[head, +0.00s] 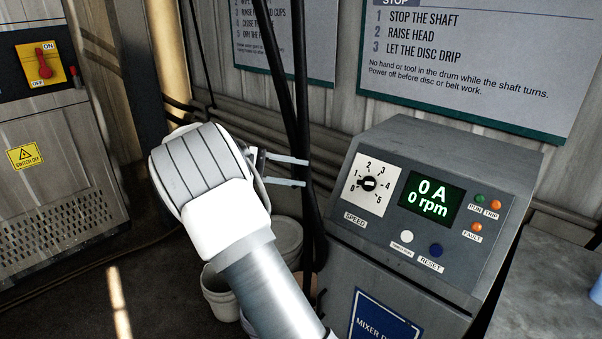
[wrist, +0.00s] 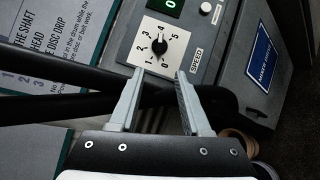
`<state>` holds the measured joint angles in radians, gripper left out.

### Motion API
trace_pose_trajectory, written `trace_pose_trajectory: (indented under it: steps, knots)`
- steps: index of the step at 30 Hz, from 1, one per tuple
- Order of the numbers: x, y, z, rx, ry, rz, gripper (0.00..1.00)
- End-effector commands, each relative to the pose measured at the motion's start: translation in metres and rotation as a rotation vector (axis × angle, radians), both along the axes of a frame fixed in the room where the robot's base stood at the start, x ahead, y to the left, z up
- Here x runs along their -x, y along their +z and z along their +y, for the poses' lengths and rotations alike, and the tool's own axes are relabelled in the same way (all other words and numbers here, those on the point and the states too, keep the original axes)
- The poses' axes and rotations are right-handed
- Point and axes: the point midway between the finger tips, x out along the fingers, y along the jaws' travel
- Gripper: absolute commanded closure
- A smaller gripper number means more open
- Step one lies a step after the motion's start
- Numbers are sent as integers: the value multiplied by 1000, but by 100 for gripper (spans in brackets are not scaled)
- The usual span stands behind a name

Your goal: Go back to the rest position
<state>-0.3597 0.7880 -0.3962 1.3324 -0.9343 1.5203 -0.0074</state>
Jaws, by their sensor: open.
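My gripper (head: 305,172) is open and empty, to the left of the grey mixer control panel (head: 337,198) in the head view. Its two fingers point right toward the panel. In the wrist view the open fingers (wrist: 160,82) frame the lower edge of the speed knob's plate, apart from the black speed knob (wrist: 160,46). In the head view the knob (head: 369,183) points to about 0. The green display (head: 431,198) reads 0 A and 0 rpm. My arm hides part of the floor and buckets.
Black hoses (head: 300,80) hang close by my gripper. White buckets (head: 220,292) stand on the floor behind my arm. A grey cabinet with a red switch (head: 40,62) is at left, its handle tilted between ON and OFF. Signs (head: 475,70) hang on the wall.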

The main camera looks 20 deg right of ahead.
Motion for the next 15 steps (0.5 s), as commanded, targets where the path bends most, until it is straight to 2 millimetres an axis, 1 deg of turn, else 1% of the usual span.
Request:
trace_pose_trajectory:
  steps: [11, 14, 15]
  knots:
    - [1, 1, -1, -7, -1, -3, 52]
    - [8, 4, -3, -46, -8, -17, 52]
    - [14, 7, -5, -74, -13, -26, 52]
